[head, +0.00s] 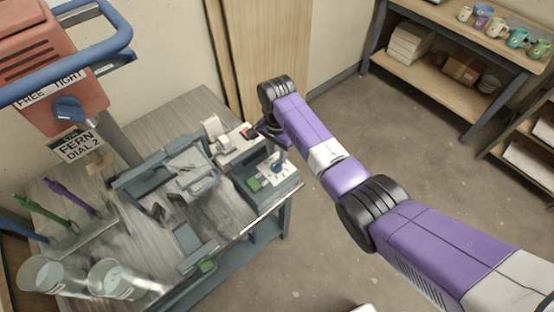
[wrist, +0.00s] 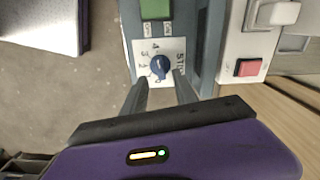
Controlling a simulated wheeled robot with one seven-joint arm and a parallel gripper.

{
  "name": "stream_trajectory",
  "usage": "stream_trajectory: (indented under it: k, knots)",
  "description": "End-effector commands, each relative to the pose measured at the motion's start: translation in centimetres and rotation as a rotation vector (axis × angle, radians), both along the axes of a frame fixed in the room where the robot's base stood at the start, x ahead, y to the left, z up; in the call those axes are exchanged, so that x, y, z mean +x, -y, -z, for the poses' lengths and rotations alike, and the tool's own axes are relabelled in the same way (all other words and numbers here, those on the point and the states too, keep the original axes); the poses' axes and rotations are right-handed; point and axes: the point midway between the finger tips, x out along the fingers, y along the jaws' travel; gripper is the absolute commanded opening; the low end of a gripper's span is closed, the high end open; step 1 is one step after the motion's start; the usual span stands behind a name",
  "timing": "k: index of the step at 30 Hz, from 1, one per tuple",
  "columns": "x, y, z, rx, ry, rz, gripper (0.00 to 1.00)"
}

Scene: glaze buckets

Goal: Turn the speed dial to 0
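The speed dial is a blue knob (wrist: 160,66) on a white plate in the wrist view, with numbers around its left side and lettering that looks like "STIR" at its right. In the head view the blue knob (head: 277,168) shows small on the grey machine's control box. I cannot tell for sure which number it points to. My gripper (wrist: 159,77) is open, its two dark fingers spread either side of the knob's lower edge in the wrist view. Whether they touch it is unclear. In the head view my gripper (head: 272,132) is above the box, partly hidden by the arm.
A green button (wrist: 155,9) sits beside the dial. A red switch (wrist: 247,67) is on a white unit to the right. A sign (head: 80,147) reads "FERN DIAL 2". Clear buckets (head: 52,278) stand at the bench's front left. The floor to the right is open.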

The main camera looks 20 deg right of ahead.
Motion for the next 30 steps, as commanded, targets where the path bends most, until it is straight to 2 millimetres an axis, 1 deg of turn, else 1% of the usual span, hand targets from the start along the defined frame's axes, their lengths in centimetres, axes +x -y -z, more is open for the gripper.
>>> stream_trajectory:
  k: [1, 3, 6, 9, 14, 21, 26, 27, 30]
  knots:
    - [0.0, 0.0, 0.9, -0.001, -0.003, -0.001, 0.35]
    - [0.0, 0.0, 1.9, -0.002, -0.002, -0.001, 0.35]
    - [0.1, 0.0, 3.3, -0.001, 0.000, -0.002, 0.35]
    - [0.1, 0.0, 4.1, 0.000, 0.001, -0.002, 0.35]
    - [0.1, 0.0, 4.8, 0.000, 0.002, -0.002, 0.35]
    - [0.1, 0.0, 4.8, 0.000, 0.004, -0.002, 0.35]
    - [0.1, 0.0, 4.8, 0.000, 0.004, -0.002, 0.03]
    - [0.1, 0.0, 4.8, 0.000, 0.004, -0.002, 0.00]
    - [0.1, 0.0, 4.8, 0.000, 0.004, -0.002, 0.00]
